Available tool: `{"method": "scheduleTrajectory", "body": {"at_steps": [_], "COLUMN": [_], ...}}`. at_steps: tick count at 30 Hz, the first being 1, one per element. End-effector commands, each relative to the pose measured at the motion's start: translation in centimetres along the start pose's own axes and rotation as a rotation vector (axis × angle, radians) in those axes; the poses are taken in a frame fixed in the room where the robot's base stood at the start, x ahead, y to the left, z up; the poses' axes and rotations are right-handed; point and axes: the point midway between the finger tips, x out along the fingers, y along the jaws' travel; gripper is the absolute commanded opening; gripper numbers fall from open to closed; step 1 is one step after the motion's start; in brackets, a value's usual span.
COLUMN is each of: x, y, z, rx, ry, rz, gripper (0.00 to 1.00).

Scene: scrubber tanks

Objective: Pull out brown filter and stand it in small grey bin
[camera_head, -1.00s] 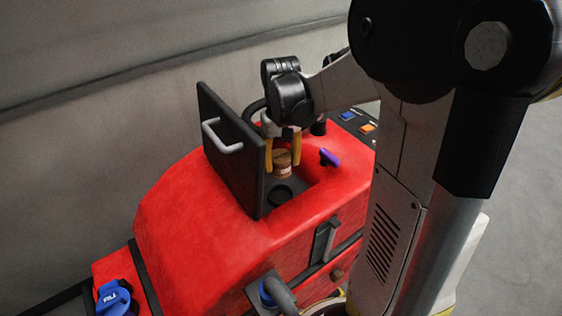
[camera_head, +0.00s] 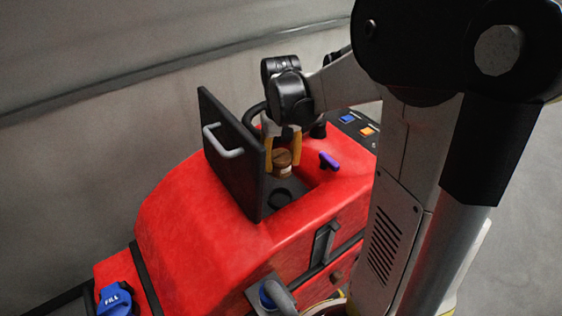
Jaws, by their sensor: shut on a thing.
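The brown filter (camera_head: 283,162) is a short round piece with a pale band near its lower end. My gripper (camera_head: 282,160) has its yellow fingers on either side of the filter and is shut on it. The filter is held upright above the recess in the red machine (camera_head: 205,215). A dark round socket (camera_head: 279,198) shows in the recess floor below it, apart from the filter. I see no small grey bin in this view.
An open black lid (camera_head: 230,155) with a grey handle (camera_head: 222,142) stands left of my gripper. A purple knob (camera_head: 329,161) is close on the right. A blue FILL cap (camera_head: 115,299) is at lower left. Grey floor lies at far right.

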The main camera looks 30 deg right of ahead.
Motion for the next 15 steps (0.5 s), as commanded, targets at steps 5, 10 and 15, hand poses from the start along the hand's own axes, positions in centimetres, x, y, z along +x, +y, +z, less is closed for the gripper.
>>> {"method": "scheduleTrajectory", "body": {"at_steps": [5, 10, 15], "x": [-1.2, -2.2, -3.1], "y": [0.0, 0.0, 0.0], "z": [0.0, 0.0, 0.0], "rx": [0.000, 0.000, 0.000], "ry": [0.000, 0.000, 0.000], "rz": [0.000, 0.000, 0.000], "gripper": [0.22, 0.22, 0.22]}}
